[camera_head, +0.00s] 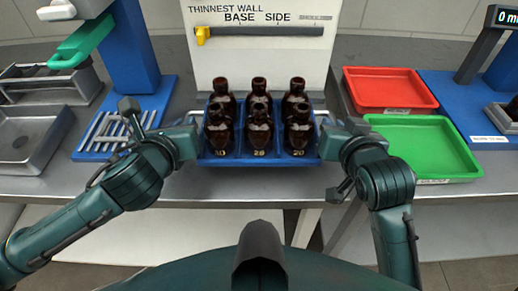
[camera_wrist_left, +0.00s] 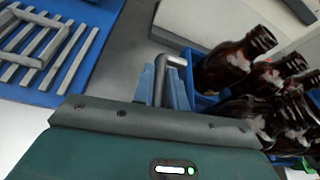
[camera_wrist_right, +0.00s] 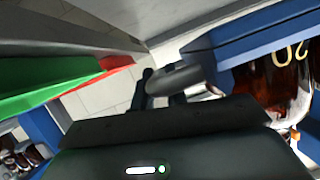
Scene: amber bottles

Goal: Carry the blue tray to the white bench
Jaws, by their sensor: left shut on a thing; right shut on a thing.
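The blue tray (camera_head: 235,161) is in front of the gauge panel, at the middle of the steel bench. It holds several upright amber bottles (camera_head: 259,134) in compartments, with numbers on the front ones. My left gripper (camera_head: 197,138) is shut on the tray's left grey handle, which shows in the left wrist view (camera_wrist_left: 178,62). My right gripper (camera_head: 325,136) is shut on the right handle, which shows in the right wrist view (camera_wrist_right: 178,78). I cannot tell whether the tray touches the bench. I cannot make out a white bench for certain.
A red tray (camera_head: 388,108) and a green tray (camera_head: 470,172) lie to the right. A blue stand with a slatted rack (camera_head: 115,130) and a steel basin (camera_head: 30,142) are on the left. The gauge panel (camera_head: 262,65) rises close behind the tray. The steel bench's front strip (camera_head: 262,182) is clear.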

